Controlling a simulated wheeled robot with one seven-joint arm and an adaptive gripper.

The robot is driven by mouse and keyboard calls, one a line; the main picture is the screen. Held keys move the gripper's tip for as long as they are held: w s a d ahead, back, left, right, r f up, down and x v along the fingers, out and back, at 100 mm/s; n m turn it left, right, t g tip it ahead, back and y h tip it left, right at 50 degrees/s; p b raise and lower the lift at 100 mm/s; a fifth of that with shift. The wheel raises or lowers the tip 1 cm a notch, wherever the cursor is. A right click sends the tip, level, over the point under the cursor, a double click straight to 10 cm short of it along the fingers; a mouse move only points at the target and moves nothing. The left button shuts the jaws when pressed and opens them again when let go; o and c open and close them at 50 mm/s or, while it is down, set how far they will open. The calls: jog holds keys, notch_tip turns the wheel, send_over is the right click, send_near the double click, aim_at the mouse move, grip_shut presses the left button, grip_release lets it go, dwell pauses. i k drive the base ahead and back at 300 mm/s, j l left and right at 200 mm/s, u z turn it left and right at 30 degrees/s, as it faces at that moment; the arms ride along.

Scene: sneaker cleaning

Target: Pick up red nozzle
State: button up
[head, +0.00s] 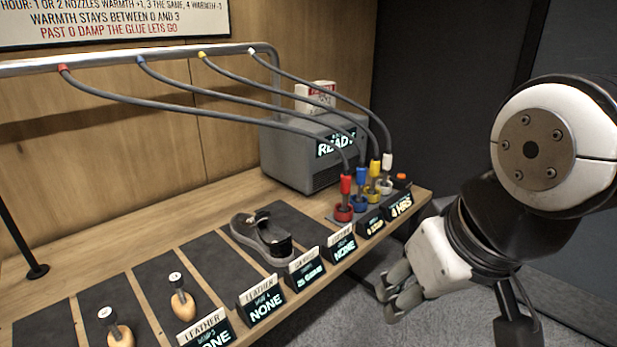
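The red nozzle (346,184) stands upright in a red round holder (343,212) at the right part of the bench. A grey hose (200,105) runs from its top up to the metal rail. It is the nearest of a row with a blue nozzle (362,175), a yellow nozzle (374,168) and a white nozzle (387,160). My gripper (388,302) is off the bench's front edge, to the right of and lower than the red nozzle, clear of it. Its fingers point left and nothing shows between them. The finger gap is hard to judge from this angle.
A grey machine reading READY (305,150) stands behind the nozzles. A dark shoe (262,238) lies on a mat, with small signs (262,301) along the front edge. Hoses hang from the rail (140,60) over the bench. Two wooden-based tools (182,300) stand at left.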

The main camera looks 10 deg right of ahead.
aim_at(345, 185)
jog(key=z, duration=0.25)
jog(key=i+l, duration=0.1)
jog(key=i, duration=0.6)
jog(key=i+l, duration=0.1)
jog(key=i, duration=0.65)
jog(key=j+u, duration=0.05)
